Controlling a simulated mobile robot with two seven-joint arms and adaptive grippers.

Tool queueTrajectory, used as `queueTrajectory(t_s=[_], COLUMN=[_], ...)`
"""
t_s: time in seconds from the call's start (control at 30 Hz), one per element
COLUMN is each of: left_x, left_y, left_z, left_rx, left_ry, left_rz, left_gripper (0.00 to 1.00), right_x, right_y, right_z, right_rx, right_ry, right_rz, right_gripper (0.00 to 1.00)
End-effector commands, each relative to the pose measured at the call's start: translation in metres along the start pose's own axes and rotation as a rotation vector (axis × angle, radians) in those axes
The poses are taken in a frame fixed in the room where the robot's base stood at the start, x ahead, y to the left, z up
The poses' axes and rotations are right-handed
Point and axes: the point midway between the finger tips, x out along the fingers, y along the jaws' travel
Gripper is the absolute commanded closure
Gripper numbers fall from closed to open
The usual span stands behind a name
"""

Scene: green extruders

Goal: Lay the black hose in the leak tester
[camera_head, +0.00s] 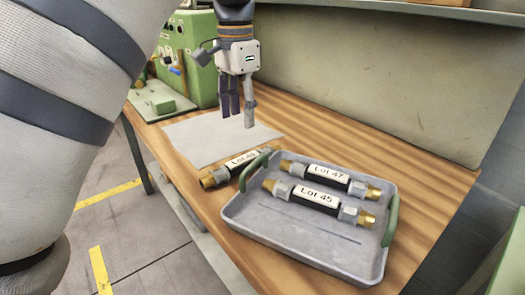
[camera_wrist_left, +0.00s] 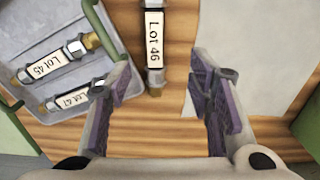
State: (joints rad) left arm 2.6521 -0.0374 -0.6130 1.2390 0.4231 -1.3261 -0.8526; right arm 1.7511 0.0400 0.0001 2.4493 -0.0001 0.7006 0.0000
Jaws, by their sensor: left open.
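Three short black hoses with metal fittings, brass ends and white labels are in view. The Lot 46 hose (camera_head: 242,161) lies on the wooden table against the tray's left side; it also shows in the left wrist view (camera_wrist_left: 154,40). The Lot 47 hose (camera_head: 328,176) and Lot 45 hose (camera_head: 315,198) lie in the grey tray (camera_head: 270,240). My left gripper (camera_head: 240,108) is open and empty above the table, behind the Lot 46 hose. In the left wrist view, that hose lies beyond and between its fingers (camera_wrist_left: 163,95). My right gripper is not in view. A green machine (camera_head: 202,70), possibly the leak tester, stands at back left.
A pale grey sheet (camera_head: 205,140) lies flat between the tray and the green machine. A green plate with a block (camera_head: 160,103) sits before the machine. The tray has green handles (camera_head: 391,220). A panel (camera_head: 370,80) borders the table's back. Wood right of the tray is clear.

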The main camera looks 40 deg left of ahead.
Motion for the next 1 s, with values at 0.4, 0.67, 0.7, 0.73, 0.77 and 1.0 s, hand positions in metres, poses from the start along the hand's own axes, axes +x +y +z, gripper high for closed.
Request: queueTrajectory(t_s=[0.4, 0.67, 0.7, 0.73, 0.77, 1.0], left_x=[0.071, 0.117, 0.120, 0.121, 0.122, 0.121], left_y=[0.002, 0.007, 0.007, 0.007, 0.007, 0.007], left_z=[0.000, -0.002, -0.002, -0.002, -0.002, -0.002], left_rx=[-0.001, -0.001, -0.002, -0.002, -0.001, -0.001], left_ry=[-0.005, -0.004, -0.002, -0.001, -0.001, 0.000], left_rz=[0.001, 0.000, 0.001, 0.000, 0.000, 0.000], left_gripper=[0.53, 0.53, 0.53, 0.53, 0.53, 0.68], right_x=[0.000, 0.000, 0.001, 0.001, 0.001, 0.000], right_y=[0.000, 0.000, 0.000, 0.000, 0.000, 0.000], right_z=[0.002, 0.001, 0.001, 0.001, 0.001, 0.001], right_rx=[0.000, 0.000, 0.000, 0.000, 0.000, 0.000], right_ry=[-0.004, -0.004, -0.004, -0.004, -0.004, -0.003], right_rz=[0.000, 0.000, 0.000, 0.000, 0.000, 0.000], right_gripper=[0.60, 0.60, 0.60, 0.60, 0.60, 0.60])
